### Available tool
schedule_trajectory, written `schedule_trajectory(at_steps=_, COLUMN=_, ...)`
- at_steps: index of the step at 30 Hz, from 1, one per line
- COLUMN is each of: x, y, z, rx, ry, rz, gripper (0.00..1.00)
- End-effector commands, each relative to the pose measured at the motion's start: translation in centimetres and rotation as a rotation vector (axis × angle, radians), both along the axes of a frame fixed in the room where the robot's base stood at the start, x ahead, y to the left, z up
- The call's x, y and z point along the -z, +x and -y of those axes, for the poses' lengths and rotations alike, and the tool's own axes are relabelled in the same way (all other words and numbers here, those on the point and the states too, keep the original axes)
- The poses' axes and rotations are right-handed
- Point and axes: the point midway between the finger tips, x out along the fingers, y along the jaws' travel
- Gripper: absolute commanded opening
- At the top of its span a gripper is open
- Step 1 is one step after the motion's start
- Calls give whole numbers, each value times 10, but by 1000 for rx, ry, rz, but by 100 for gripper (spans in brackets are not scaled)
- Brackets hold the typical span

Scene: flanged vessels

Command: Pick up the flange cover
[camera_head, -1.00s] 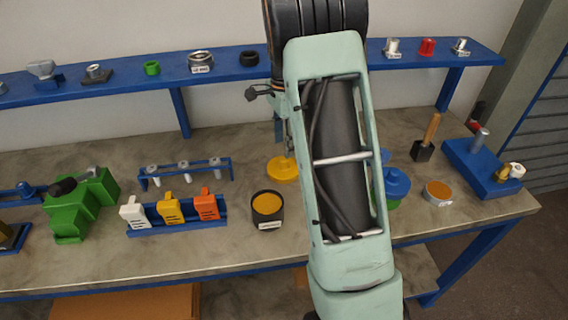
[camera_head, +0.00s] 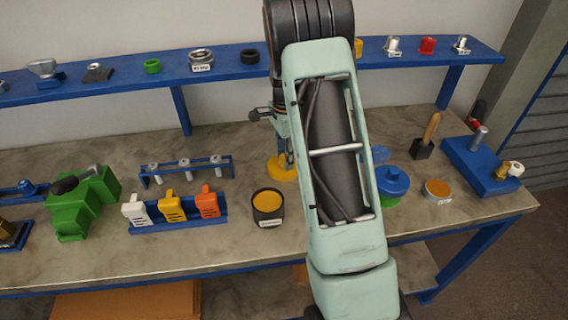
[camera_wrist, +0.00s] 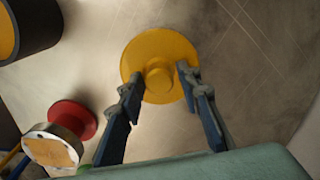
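The flange cover is a yellow disc with a round raised knob. In the head view the cover (camera_head: 277,168) lies on the workbench, partly hidden by my arm. In the wrist view the cover (camera_wrist: 148,50) lies below my gripper (camera_wrist: 160,72). The gripper is open, with its two blue-grey fingertips over the disc, one on each side of the knob. Gaps show between the fingers and the knob, so nothing is held. I cannot tell how high the tips are above the disc.
A dark cup with an orange top (camera_head: 267,205) stands in front of the cover. A blue vessel (camera_head: 392,182) is right of my forearm. A red flanged piece (camera_wrist: 75,118) shows left of the fingers. Bare bench (camera_wrist: 265,60) lies right of the cover.

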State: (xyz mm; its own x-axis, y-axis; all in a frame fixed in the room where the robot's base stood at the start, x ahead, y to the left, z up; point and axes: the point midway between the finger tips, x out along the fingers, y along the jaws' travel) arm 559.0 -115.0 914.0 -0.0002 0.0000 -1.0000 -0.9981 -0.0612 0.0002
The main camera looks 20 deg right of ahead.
Motion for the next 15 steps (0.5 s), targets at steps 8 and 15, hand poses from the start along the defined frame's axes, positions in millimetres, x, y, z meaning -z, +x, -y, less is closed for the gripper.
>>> schedule_trajectory(at_steps=8, x=0, y=0, z=0, rx=0, ry=0, rz=0, gripper=0)
schedule_trajectory(at_steps=15, x=-1, y=0, z=0, rx=0, ry=0, rz=1, gripper=0)
